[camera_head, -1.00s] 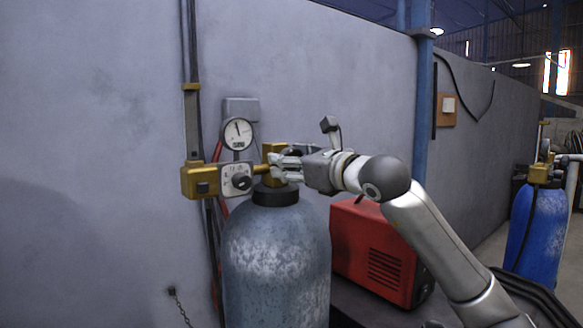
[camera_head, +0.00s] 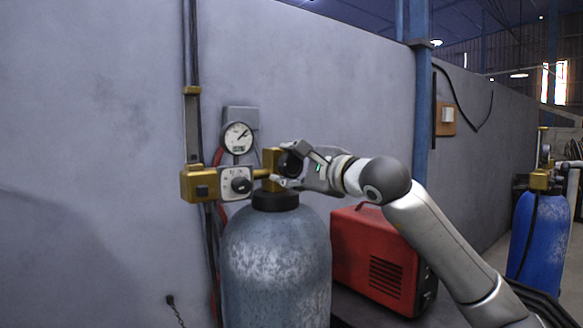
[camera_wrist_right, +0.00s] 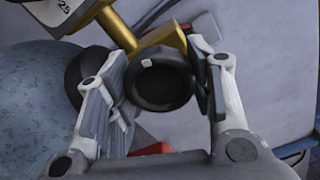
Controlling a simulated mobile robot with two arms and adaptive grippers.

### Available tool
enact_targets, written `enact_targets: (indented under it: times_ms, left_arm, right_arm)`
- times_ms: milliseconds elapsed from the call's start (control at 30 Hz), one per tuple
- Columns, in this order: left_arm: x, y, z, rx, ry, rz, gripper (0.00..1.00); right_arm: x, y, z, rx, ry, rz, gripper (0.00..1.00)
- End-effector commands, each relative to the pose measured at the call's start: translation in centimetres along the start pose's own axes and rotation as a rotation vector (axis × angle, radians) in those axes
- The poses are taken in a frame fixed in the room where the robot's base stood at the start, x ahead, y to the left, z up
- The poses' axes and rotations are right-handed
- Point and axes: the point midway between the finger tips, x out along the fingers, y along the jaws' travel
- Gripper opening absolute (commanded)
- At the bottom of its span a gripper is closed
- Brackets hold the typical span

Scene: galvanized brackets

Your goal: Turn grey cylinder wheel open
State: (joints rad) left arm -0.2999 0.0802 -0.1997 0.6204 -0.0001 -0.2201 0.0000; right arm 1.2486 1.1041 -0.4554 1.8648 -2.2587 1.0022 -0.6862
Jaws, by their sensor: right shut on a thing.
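The grey cylinder (camera_head: 275,262) stands upright by the wall with a black collar and a brass valve (camera_head: 271,160) on top. The dark round wheel (camera_head: 288,164) sits on the valve's right side. In the right wrist view the wheel (camera_wrist_right: 165,92) faces me, with a small white mark near its upper left rim. My right gripper (camera_head: 291,166) is shut on the wheel, one finger at each side of it. The gripper's rotated wrist partly hides the wheel in the head view. My left gripper is not in view.
A red machine (camera_head: 378,260) stands right of the cylinder, under my right arm. A blue cylinder (camera_head: 543,235) stands far right.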

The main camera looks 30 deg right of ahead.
Motion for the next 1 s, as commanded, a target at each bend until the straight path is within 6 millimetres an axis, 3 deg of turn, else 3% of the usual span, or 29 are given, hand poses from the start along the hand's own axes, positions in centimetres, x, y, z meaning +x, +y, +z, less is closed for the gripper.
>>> enact_targets:
  times_ms: [600, 1000]
  left_arm:
    - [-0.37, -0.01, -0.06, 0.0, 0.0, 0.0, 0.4]
    - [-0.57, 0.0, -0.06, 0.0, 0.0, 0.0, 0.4]
  right_arm:
    - [-0.02, -0.01, 0.1, -0.549, -0.002, -0.002, 0.24]
    - [0.0, 0.11, 0.05, -0.734, -0.002, 0.0, 0.24]
